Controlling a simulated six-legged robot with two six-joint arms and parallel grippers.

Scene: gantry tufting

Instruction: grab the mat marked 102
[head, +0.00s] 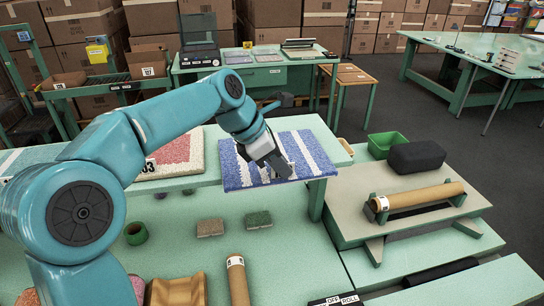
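A blue mat with white stripes (312,151) lies on the right end of a raised green shelf, its near edge reaching the shelf's front. My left gripper (279,168) points down at the mat's front part, over or touching it. The gripper hides part of the mat, and I cannot read a number there. I cannot tell whether its fingers are open or shut. A red mat with a cream border (182,150) lies to the left on the same shelf. Its tag ends in "03" and is partly covered by my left arm. My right gripper is not in view.
A green bin (386,144), a black bundle (416,155) and a brown roll in a cradle (418,197) stand at the right. Below the shelf are two small brushes or blocks (210,227) and another brown roll (238,281). Boxes line the back.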

